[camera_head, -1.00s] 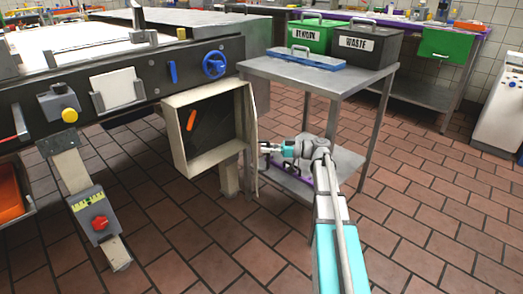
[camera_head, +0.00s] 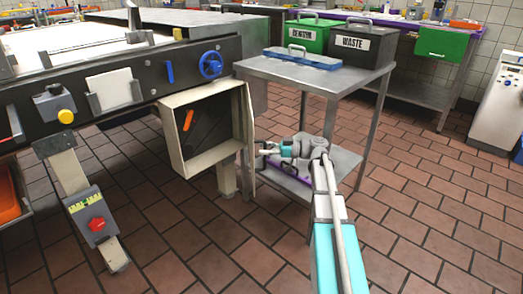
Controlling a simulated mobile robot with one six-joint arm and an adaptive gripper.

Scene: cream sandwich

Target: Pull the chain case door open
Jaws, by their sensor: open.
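The chain case (camera_head: 176,141) is a cream box under the right end of the machine. Its front is uncovered, showing a dark inside with an orange handle-like piece (camera_head: 188,121). The cream door (camera_head: 249,137) stands swung out at the box's right side, seen nearly edge-on. My gripper (camera_head: 262,152) is just right of the door's lower half, pointing left at it. It is open and seems empty. A small gap seems to separate the fingertips from the door, but contact is hard to tell at this size.
A steel table (camera_head: 292,76) stands close behind my gripper, with its lower shelf (camera_head: 343,160) near the wrist. The tiled floor (camera_head: 430,210) at right is clear.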

